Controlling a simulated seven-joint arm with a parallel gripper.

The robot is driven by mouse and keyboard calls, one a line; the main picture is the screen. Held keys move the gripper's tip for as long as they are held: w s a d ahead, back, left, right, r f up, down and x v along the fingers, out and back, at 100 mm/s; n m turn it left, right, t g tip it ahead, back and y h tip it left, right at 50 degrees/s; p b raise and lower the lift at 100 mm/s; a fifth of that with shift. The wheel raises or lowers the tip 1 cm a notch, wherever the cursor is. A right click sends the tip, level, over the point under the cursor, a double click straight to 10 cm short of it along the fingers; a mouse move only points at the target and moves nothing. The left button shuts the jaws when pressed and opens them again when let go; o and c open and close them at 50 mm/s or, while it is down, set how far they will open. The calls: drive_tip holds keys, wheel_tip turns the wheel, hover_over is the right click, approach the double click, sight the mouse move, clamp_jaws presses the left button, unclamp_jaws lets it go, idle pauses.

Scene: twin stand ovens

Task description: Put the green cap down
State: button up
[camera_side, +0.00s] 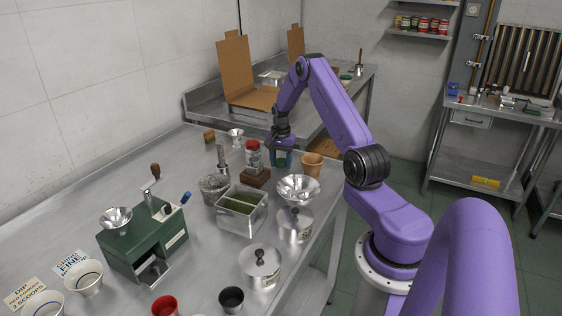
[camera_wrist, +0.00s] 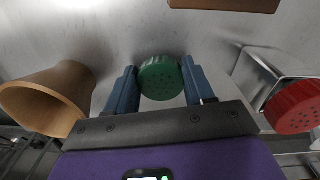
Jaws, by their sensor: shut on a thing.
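My gripper (camera_side: 281,161) is over the far part of the steel bench, between a red-capped jar and a tan cup. In the wrist view its blue fingers stand on both sides of the round green cap (camera_wrist: 160,78), which has small holes in its top. The gripper is shut on the green cap. The cap is mostly hidden by the fingers in the side view. I cannot tell whether it is touching anything below.
The glass jar with a red cap (camera_side: 252,146) stands left of my gripper, near a brown block (camera_side: 257,178). The tan cup (camera_side: 312,165) is close on the right.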

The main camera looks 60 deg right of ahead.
drive_tip(key=shift+f, duration=0.6)
